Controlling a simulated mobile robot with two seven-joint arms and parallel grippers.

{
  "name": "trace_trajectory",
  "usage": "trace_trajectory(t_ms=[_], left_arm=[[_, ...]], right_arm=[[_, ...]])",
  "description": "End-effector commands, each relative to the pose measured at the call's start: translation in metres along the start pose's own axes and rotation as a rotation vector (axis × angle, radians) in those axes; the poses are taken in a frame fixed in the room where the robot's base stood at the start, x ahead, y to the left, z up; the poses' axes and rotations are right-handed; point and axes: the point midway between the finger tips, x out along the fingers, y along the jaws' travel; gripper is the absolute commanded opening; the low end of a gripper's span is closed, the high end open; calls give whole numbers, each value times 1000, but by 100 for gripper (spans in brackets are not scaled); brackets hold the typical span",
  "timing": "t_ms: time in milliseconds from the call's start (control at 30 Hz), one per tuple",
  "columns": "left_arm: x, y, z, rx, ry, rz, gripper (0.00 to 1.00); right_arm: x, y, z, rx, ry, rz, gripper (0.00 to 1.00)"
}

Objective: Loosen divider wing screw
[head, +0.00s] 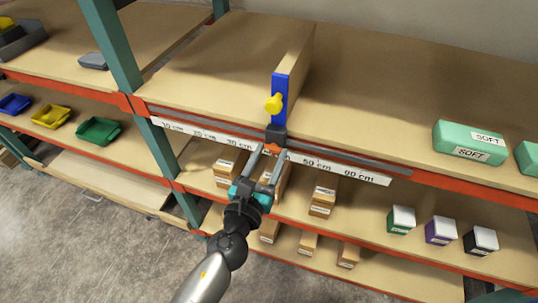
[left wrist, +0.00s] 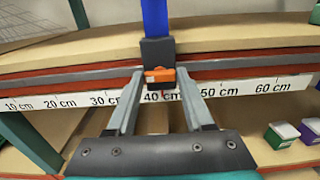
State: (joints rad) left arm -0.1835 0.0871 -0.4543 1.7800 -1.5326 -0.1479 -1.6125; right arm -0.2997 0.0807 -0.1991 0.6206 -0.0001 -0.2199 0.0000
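The divider (head: 293,60) is an upright wooden panel on the upper shelf with a blue front strip (head: 280,95). A yellow knob (head: 274,103) sits on that strip. Below it a dark clamp block (left wrist: 157,52) grips the shelf's front rail. A small orange piece (left wrist: 160,75), which looks like the wing screw, is on the block's front; it also shows in the head view (head: 272,147). My left gripper (head: 270,150) is open, with its fingertips on either side of the orange piece; contact cannot be told. My right gripper is out of view.
A white centimetre scale (head: 345,172) runs along the rail (head: 385,165). Green SOFT boxes (head: 468,142) stand on the shelf at right. Cartons (head: 322,201) and small boxes (head: 440,231) stand on lower shelves. A green upright (head: 112,40) is at left. The shelf beside the divider is clear.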

Motion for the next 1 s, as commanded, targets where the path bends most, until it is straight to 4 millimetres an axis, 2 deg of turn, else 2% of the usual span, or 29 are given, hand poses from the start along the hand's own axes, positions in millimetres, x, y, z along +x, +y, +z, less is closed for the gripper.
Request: trace_trajectory(t_ms=[67, 433, 767, 1000], left_arm=[[0, 0, 0, 0, 0, 0, 42], [0, 0, 0, 0, 0, 0, 0], [0, 0, 0, -30, 1, 0, 0], [0, 0, -1, -154, 1, 0, 0]], right_arm=[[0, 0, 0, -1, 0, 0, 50], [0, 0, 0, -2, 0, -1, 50], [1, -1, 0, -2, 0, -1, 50], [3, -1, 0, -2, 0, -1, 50]])
